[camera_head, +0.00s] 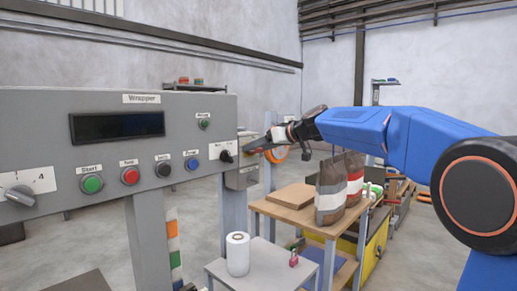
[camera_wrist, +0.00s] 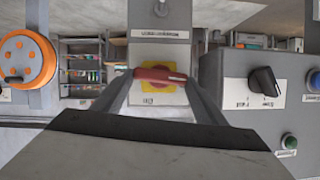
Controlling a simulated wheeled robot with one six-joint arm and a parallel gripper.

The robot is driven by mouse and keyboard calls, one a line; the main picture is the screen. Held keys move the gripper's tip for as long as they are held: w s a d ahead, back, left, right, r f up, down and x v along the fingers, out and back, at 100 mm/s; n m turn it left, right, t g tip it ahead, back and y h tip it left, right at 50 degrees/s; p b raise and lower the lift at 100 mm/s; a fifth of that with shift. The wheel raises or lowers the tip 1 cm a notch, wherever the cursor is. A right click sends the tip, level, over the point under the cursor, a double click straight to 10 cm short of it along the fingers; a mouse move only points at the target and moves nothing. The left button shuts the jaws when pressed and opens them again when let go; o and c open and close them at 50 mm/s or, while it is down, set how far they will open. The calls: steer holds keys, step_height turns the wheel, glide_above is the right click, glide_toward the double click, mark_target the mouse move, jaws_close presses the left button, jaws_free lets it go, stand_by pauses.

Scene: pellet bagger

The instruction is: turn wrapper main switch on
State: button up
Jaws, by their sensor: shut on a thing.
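The wrapper main switch shows in the wrist view as a red handle (camera_wrist: 160,75) on a yellow plate (camera_wrist: 160,88), set on a grey box (camera_wrist: 158,54). The handle lies nearly level across that picture, tilted slightly. My gripper (camera_wrist: 158,79) has a finger at each end of the handle and is shut on it. In the head view my gripper (camera_head: 259,144) reaches in from the right to the grey box (camera_head: 241,179) beside the Wrapper panel (camera_head: 60,125). The handle cannot be made out there. Labels on the box are too small to read surely.
The panel carries a black selector knob (camera_head: 225,156) close to my gripper, plus a green Start button (camera_head: 92,184) and a red button (camera_head: 130,176). An orange disc (camera_head: 277,154) is behind my gripper.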

steer(key=m+y, duration=0.1)
steer(key=m, duration=0.1)
steer(key=m+g+y, duration=0.1)
steer(key=w+m+g, duration=0.1)
steer(key=m, duration=0.1)
steer(key=shift+d+f+m+y, duration=0.3)
steer(key=shift+d+f+y, duration=0.05)
steer(key=shift+y, duration=0.05)
steer(key=m, duration=0.1)
steer(key=m+g+y, duration=0.1)
steer(key=m, duration=0.1)
steer(key=shift+f+y, duration=0.2)
steer(key=shift+y, duration=0.1)
steer(key=shift+d+f+m+y, duration=0.15)
steer(key=shift+m+y, duration=0.3)
steer(key=shift+m, duration=0.5)
steer(key=shift+a+f+m+y, duration=0.1)
steer(key=shift+m+y, duration=0.35)
steer(key=shift+m, duration=0.5)
steer(key=o, duration=1.1)
steer(key=shift+c, duration=0.2)
steer(key=shift+d, duration=0.1)
